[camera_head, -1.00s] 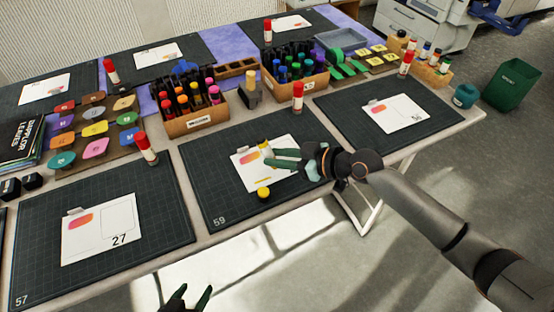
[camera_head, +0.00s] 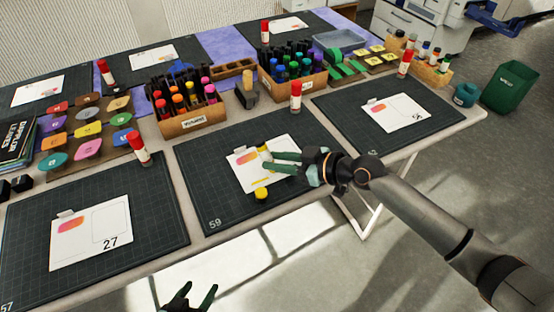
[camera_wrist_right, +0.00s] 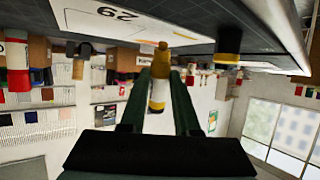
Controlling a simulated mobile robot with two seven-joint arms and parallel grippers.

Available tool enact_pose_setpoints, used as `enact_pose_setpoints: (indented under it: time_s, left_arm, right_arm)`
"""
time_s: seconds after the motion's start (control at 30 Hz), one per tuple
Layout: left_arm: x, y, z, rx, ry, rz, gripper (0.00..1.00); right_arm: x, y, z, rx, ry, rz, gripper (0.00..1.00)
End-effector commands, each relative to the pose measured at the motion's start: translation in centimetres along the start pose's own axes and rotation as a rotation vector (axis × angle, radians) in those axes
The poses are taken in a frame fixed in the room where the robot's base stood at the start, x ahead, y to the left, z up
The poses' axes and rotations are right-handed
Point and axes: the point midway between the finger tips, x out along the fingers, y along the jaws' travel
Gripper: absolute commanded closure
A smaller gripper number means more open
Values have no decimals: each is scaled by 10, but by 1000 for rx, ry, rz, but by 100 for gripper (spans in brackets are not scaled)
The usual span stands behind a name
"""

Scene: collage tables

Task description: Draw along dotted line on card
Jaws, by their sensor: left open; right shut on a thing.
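A white card (camera_head: 243,178) with an orange-pink patch lies on the dark cutting mat marked 59 (camera_head: 215,200). My right gripper (camera_head: 270,162) is over the card, shut on a yellow marker (camera_head: 262,151). In the right wrist view, the marker (camera_wrist_right: 158,92) sits between the fingers, its yellow tip towards the card (camera_wrist_right: 130,18). Whether the tip touches cannot be told. My left gripper (camera_head: 197,292) is open and empty, below the table's front edge.
Marker boxes (camera_head: 190,119) stand behind the mat, with a red-capped glue stick (camera_head: 295,97) at its back edge. Other mats carry cards left, at card 27 (camera_head: 90,240), and right (camera_head: 394,112). A green bin (camera_head: 511,86) stands beyond the right end.

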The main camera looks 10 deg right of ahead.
Motion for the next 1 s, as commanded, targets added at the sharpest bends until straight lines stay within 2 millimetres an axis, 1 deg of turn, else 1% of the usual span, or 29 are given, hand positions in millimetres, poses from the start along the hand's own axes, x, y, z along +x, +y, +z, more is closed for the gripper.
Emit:
enact_pose_setpoints:
  time_s: [1.0]
  left_arm:
    - [10, -2, 12, 0, -2, -3, 34]
  right_arm:
    - [5, 0, 11, -1, 0, 0, 100]
